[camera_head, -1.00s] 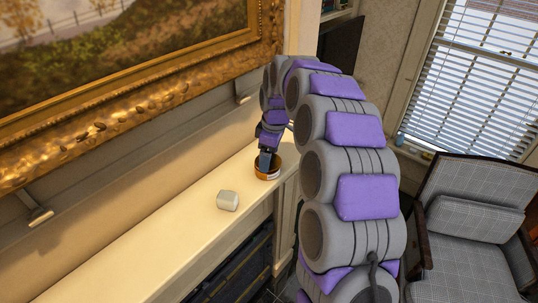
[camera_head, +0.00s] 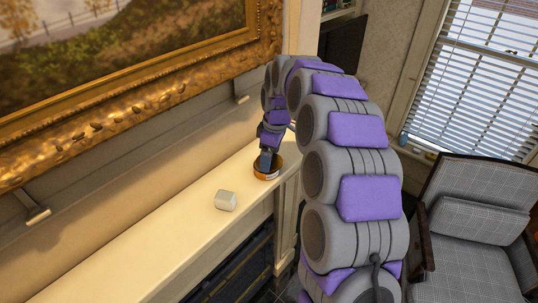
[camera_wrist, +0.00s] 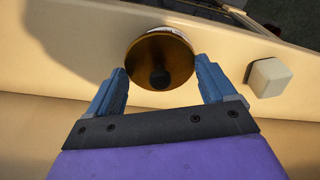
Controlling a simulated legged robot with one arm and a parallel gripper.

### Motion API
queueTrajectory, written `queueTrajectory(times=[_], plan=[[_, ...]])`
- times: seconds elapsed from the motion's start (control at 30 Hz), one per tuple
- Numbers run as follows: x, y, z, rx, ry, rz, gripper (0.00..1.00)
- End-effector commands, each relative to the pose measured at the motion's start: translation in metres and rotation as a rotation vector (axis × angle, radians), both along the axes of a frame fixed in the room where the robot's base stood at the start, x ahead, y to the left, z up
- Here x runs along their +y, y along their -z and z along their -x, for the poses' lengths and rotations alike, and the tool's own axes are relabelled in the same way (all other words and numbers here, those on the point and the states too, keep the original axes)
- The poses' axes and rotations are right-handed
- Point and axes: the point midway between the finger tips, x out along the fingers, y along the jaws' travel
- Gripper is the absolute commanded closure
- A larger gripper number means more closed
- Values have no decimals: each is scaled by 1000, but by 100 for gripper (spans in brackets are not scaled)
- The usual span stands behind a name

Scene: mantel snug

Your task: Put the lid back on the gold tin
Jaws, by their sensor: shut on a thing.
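My gripper (camera_head: 267,158) reaches down over the gold tin (camera_head: 268,175) on the mantel shelf. In the wrist view its two blue fingers (camera_wrist: 161,66) are on either side of the round gold lid (camera_wrist: 150,52), shut on its edges. The lid has a dark round knob at its middle. The tin is mostly hidden beneath the lid; a pale band of it (camera_wrist: 156,31) shows past the far edge. The lid lines up closely over the tin, but I cannot tell whether it is fully seated.
A small whitish block (camera_head: 226,200) stands on the mantel shelf (camera_head: 175,245), apart from the tin; it also shows in the wrist view (camera_wrist: 268,78). A gilt-framed painting (camera_head: 130,130) hangs above. The shelf's front edge is close by. A checked armchair (camera_head: 470,220) stands at right.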

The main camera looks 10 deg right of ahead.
Motion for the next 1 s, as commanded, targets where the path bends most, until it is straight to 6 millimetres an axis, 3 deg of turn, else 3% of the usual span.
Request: queueTrajectory(times=[0.4, 0.8, 1.0], plan=[[28, 1, 0, -2, -3, 15, 44], [16, 1, 0, 0, -1, 1, 44], [24, 1, 0, 0, -1, 4, 44]])
